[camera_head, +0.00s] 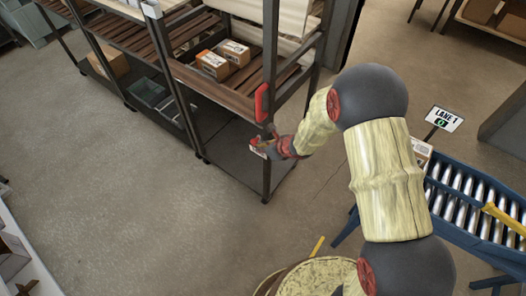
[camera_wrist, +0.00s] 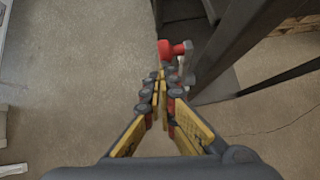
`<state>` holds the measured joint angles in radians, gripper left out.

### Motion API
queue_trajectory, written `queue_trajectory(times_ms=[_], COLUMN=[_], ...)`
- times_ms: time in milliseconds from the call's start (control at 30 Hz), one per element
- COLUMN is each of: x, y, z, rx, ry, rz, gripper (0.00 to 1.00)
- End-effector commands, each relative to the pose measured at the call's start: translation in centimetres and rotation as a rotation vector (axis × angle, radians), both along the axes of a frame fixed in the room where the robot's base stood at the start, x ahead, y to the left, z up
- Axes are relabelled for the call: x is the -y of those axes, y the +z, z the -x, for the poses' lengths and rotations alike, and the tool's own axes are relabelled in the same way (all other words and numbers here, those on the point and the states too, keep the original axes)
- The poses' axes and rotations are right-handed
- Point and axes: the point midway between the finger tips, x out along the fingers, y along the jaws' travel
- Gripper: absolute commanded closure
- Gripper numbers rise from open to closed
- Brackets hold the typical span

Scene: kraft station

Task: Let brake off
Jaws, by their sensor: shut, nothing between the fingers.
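A red lever-like part (camera_head: 262,103) is on the front corner post of the dark shelf rack (camera_head: 270,60), standing upright along the post. In the wrist view the red part (camera_wrist: 167,49) shows just beyond my fingertips, with a grey bolt-like end on its right. My gripper (camera_head: 265,147) is beside the same post, a little below the red part. In the wrist view my gripper (camera_wrist: 165,76) has its yellow and black fingers shut with nothing between them. I cannot tell whether the fingertips touch the red part. No part is marked as a brake.
Orange-and-white boxes (camera_head: 213,64) lie on the rack's wooden shelf. A blue roller conveyor (camera_head: 465,205) with a yellow bar (camera_head: 505,220) stands at right, by a LANE 1 sign (camera_head: 444,118). The concrete floor (camera_head: 130,195) left of the rack is clear.

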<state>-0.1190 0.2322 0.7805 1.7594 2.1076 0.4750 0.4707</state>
Motion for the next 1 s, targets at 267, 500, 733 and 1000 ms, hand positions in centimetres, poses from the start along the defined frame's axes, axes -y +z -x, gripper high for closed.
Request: queue_trajectory(times_ms=[267, 500, 733, 1000], x=[-1.8, -3.7, -5.3, -6.4], y=[0.4, 0.1, -0.3, -0.8], z=[-2.2, -3.7, -4.9, -5.8], rx=[-0.025, -0.025, -0.025, -0.025], ry=[0.002, 0.002, 0.001, 0.002], rz=[0.034, 0.034, 0.033, 0.033], gripper=[1.0, 1.0, 1.0, 1.0])
